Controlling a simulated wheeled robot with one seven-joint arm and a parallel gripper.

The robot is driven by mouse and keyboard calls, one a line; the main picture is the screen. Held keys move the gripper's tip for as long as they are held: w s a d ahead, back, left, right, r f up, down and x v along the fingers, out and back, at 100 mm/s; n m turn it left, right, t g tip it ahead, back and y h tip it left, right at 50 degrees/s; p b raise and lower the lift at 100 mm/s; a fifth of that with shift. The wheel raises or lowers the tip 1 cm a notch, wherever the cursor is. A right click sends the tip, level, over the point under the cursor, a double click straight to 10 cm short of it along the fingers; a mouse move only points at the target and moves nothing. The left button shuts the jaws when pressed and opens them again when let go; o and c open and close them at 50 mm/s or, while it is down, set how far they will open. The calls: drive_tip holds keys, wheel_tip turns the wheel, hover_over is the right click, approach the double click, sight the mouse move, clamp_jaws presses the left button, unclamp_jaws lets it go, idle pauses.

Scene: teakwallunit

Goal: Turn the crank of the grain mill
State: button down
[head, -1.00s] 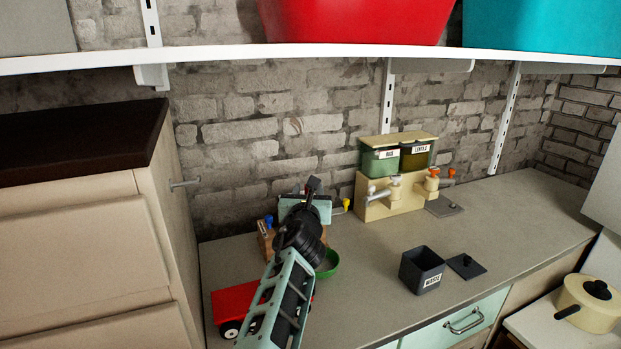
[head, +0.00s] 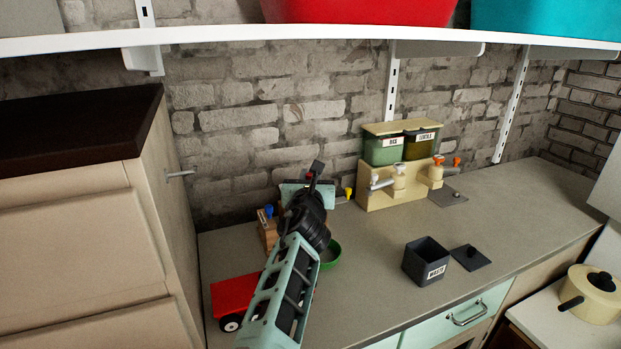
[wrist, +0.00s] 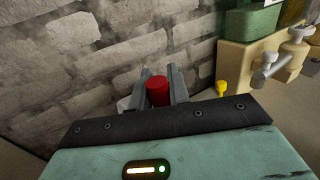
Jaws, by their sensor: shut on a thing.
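The grain mill is mostly hidden behind my arm in the head view. A wooden block (head: 267,236) with a blue knob (head: 268,211) shows left of my wrist and seems part of it. A yellow knob (head: 348,193) on a light rod shows at the right, and again in the wrist view (wrist: 221,87). My gripper (wrist: 158,76) is shut on a red knob (wrist: 158,91), which stands between its two grey fingers and seems to be the crank's handle. The crank arm below it is hidden by the gripper body. A green bowl (head: 331,254) is partly hidden behind my arm.
A cream dispenser (head: 375,197) with rice and lentil bins stands right of the mill. A dark waste box (head: 426,262) and its lid (head: 470,258) lie on the counter. A red toy truck (head: 235,294) is at front left. A tall cabinet (head: 95,230) bounds the left.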

drive_tip(key=shift+d+f+y, duration=0.1)
drive_tip(key=shift+y, duration=0.2)
